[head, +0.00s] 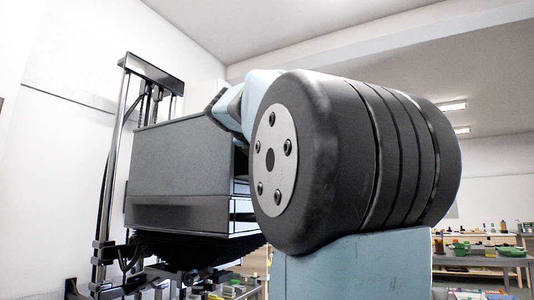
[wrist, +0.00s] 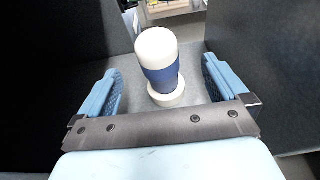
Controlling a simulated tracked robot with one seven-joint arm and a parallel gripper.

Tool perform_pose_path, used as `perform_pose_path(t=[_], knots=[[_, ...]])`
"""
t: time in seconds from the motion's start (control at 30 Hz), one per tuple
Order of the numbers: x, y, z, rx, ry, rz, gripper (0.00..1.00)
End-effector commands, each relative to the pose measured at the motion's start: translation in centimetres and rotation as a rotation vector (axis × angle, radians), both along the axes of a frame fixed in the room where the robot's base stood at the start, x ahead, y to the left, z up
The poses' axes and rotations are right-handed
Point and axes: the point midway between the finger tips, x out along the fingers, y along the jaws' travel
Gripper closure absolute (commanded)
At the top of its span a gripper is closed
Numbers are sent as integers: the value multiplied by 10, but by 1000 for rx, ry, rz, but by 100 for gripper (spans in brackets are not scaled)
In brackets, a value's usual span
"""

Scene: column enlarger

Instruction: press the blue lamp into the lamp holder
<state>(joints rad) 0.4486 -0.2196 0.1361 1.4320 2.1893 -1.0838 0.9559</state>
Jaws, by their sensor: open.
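The blue lamp (wrist: 160,72) shows in the wrist view, with a white rounded top, a blue band around its middle and a white round base or collar at the bottom. It stands on a grey surface, slightly tilted in the picture. My gripper (wrist: 160,88) is open, with one blue finger to the left of the lamp and one to the right, both apart from it. I cannot tell whether the white ring under the lamp is its own base or the lamp holder. In the head view the lamp and my gripper are hidden behind my arm and the enlarger.
The enlarger's dark grey housing (head: 180,165) hangs on a tall column (head: 110,175) at the left of the head view. Dark walls (wrist: 255,50) flank the gripper closely on both sides. A bench (head: 480,262) with several small items stands far right.

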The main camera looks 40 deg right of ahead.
Motion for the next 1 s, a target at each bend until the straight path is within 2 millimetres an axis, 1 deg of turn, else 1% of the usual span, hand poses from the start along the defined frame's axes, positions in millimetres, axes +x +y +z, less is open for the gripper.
perform_pose_path(t=[0.27, 0.37, 1.0], knots=[[-3, 7, 0, -1, -1, 1, 0], [-3, 6, 0, 0, 0, 0, 0], [3, -6, 0, 0, -1, 0, 0]])
